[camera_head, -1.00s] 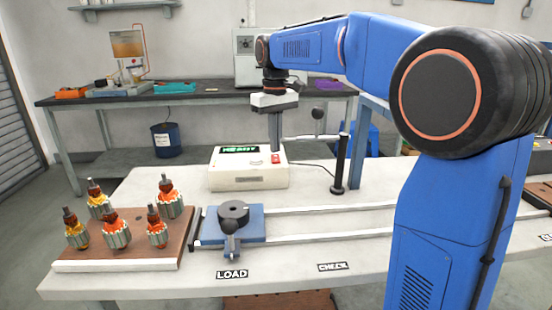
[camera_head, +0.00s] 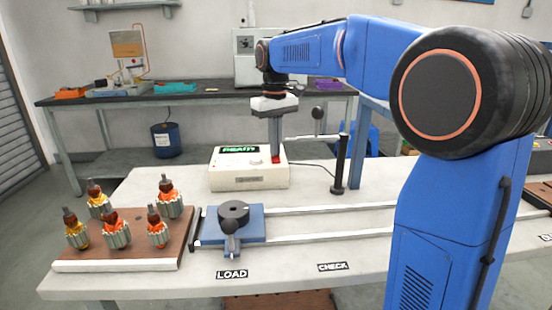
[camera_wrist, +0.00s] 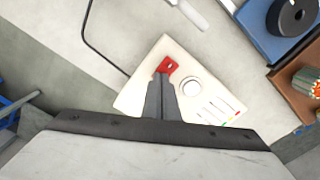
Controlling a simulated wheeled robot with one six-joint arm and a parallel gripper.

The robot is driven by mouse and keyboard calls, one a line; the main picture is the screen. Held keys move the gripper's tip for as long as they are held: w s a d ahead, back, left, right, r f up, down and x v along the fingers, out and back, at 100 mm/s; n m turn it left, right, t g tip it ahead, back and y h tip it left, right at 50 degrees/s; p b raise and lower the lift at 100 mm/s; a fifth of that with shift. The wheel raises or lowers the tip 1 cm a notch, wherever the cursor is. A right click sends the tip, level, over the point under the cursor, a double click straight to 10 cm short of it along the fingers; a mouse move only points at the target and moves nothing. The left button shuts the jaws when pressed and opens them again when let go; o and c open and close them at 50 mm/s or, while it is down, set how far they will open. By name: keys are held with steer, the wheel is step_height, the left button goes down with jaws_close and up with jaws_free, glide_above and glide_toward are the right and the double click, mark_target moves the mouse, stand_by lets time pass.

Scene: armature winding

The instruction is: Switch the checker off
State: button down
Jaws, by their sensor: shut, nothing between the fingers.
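The checker (camera_head: 225,177) is a cream box on the white bench, with a lit green display (camera_head: 240,150) on its top. Its red switch (camera_head: 276,160) is at the right end of the top, partly hidden by my fingers. My gripper (camera_head: 275,158) is shut and empty, pointing down with its fingertips at the switch. In the wrist view the fingertips (camera_wrist: 162,76) overlap the near edge of the red switch (camera_wrist: 167,66). I cannot tell whether they touch it. A round white knob (camera_wrist: 190,87) sits beside the switch on the checker (camera_wrist: 140,97).
A black post (camera_head: 340,165) with a horizontal rod stands right of the checker. A blue sliding fixture (camera_head: 250,230) on rails is in front. A brown tray (camera_head: 150,254) with several armatures is at the left. Bare bench lies left of the checker.

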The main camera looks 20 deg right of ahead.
steer(key=shift+f, duration=0.15)
step_height(320, 180, up, 7)
stand_by(1.2)
